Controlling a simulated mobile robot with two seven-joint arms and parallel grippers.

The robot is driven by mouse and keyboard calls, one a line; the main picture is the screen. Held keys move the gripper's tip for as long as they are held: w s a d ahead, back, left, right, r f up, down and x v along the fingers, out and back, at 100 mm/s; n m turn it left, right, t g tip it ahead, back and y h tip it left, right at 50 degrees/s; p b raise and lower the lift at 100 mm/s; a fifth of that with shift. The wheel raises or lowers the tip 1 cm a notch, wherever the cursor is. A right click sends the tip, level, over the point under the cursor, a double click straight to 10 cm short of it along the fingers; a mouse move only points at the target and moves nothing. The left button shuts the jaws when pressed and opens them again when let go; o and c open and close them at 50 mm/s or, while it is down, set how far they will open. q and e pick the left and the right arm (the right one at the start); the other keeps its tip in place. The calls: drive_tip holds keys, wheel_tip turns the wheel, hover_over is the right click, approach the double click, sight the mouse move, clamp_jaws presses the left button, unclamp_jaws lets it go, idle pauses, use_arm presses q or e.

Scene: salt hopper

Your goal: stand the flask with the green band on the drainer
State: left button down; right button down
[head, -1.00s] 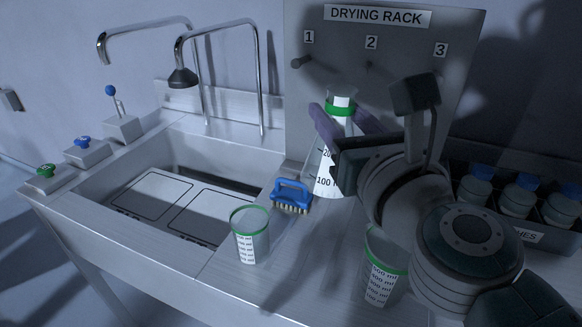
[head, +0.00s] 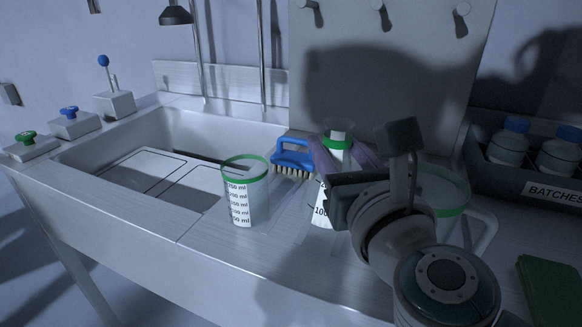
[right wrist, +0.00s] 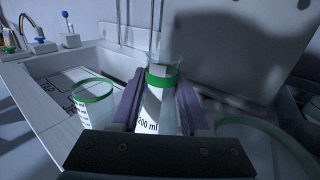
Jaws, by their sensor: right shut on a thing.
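The flask with the green band (head: 322,205) is clear and narrow-necked, with a white graduated label. My right gripper (head: 345,158) is shut on it just below the band. The flask is upright, in front of the grey rack board, to the right of the blue brush. In the right wrist view the flask (right wrist: 153,108) stands between the purple fingers. I cannot tell whether its base touches the worktop. Two outlined pale panels (head: 140,170) lie at the sink; I cannot tell which surface is the drainer. My left gripper is not in view.
A green-rimmed beaker (head: 240,205) stands left of the flask; another green-rimmed vessel (head: 445,195) is partly behind my right arm. A blue brush (head: 293,158) lies behind. The pegged board (head: 400,75), the batches crate (head: 545,190) and a green block (head: 548,290) are rightward.

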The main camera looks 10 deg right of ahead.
wheel_tip(320, 180, down, 4)
drive_tip(key=b, duration=0.4)
drive_tip(key=shift+f, duration=0.2)
drive_tip(key=shift+r, duration=0.2)
drive_tip(key=shift+f, duration=0.15)
drive_tip(key=shift+c, duration=2)
unclamp_jaws()
